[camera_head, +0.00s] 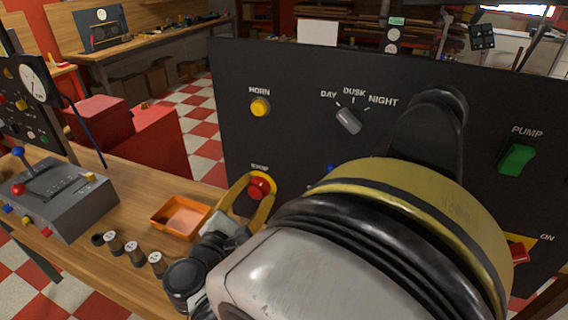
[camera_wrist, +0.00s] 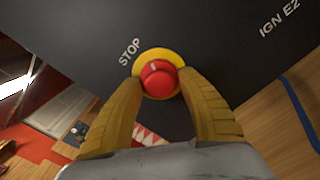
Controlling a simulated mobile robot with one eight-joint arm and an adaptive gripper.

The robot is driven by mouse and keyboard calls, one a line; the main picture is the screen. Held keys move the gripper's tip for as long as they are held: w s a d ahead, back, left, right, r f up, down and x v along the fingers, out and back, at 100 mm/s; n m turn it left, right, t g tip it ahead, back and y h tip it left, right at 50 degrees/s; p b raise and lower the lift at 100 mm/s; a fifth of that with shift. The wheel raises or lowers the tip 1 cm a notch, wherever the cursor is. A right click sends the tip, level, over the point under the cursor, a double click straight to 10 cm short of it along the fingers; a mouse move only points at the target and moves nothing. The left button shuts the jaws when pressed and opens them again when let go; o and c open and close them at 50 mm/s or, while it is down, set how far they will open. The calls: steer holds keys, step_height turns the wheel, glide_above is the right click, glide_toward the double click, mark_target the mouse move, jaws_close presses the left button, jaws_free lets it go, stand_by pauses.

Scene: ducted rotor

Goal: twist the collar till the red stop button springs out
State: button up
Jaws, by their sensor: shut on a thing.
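The red stop button (camera_head: 259,187) sits on the dark panel under a label that my arm's view partly blurs. In the wrist view the red stop button (camera_wrist: 158,76) shows a pale mark on its rim, and a yellow collar (camera_wrist: 150,58) rings it, beside the word STOP. My gripper (camera_head: 262,182) has its yellow fingers on either side of the button. In the wrist view my gripper (camera_wrist: 160,85) has its two fingertips against the button's sides, shut on it. Whether the button is pressed in or out I cannot tell.
The dark panel (camera_head: 290,120) also bears a yellow HORN button (camera_head: 260,106), a DAY/DUSK/NIGHT knob (camera_head: 348,121) and a green PUMP switch (camera_head: 517,159). An orange tray (camera_head: 160,229) and several small cylinders lie on the wooden bench below, beside a grey lever box (camera_head: 62,205).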

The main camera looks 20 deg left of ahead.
steer(key=shift+m, duration=0.9)
steer(key=o, duration=1.2)
steer(key=s, duration=0.8)
steer(key=s+a, duration=0.1)
steer(key=s, duration=0.3)
